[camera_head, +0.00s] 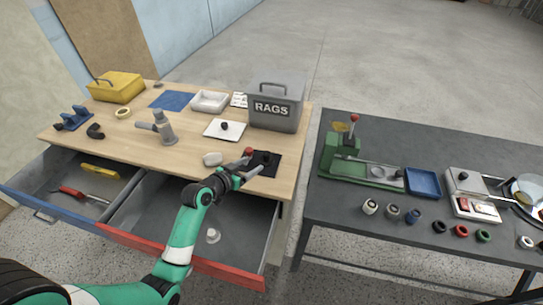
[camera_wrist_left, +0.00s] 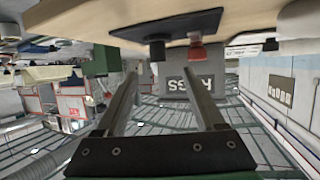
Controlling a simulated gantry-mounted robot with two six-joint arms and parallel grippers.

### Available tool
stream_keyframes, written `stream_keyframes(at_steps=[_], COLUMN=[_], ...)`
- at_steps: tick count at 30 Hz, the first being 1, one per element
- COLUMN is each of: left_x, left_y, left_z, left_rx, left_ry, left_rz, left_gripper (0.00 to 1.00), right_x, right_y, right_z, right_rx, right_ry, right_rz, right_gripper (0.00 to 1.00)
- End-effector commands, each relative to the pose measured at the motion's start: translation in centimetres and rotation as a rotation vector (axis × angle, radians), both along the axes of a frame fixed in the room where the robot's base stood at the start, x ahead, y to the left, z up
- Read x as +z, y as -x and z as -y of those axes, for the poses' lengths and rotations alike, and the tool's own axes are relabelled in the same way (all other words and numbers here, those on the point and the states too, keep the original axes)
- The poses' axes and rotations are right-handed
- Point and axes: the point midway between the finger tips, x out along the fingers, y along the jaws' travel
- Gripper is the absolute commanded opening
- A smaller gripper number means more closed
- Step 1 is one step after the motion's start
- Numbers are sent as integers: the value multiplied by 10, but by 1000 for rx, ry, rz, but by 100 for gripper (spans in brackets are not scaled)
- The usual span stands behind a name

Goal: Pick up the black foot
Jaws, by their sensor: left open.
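A small black foot (camera_head: 264,157) stands on a dark mat (camera_head: 274,171) near the wooden bench's front right corner. A red piece (camera_head: 248,151) stands just left of it. My left gripper (camera_head: 257,161) is open and empty, with its fingers reaching low over the bench edge toward the mat. In the left wrist view, which is upside down, the black foot (camera_wrist_left: 157,48) hangs from the dark mat (camera_wrist_left: 170,27) beyond the open fingers (camera_wrist_left: 160,74), apart from them. The red piece (camera_wrist_left: 195,51) is beside it. My right gripper is not in view.
A grey RAGS bin (camera_head: 277,103) stands behind the mat. A white plate (camera_head: 224,130) with another black piece and a white round item (camera_head: 212,159) are to the left. Open drawers (camera_head: 192,228) lie below. A dark table (camera_head: 425,165) with several parts is right.

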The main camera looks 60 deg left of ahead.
Motion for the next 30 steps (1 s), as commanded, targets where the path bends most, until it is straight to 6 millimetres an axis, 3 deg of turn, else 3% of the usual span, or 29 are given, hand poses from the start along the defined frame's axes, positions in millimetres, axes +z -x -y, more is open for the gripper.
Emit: stream_keyframes(at_steps=[9,16,24,30], left_x=[-22,-25,-40,-39], left_y=[-46,-54,-90,-94], left_z=[-23,-26,-41,-43], left_rx=[-2,-2,-2,-2], left_ry=[-1,-3,-2,-2], left_rz=[2,2,1,1], left_gripper=[71,71,71,71], right_x=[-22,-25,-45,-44], right_y=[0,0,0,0], right_z=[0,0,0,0], right_rx=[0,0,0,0], right_ry=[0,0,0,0], right_rz=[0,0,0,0], right_gripper=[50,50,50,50])
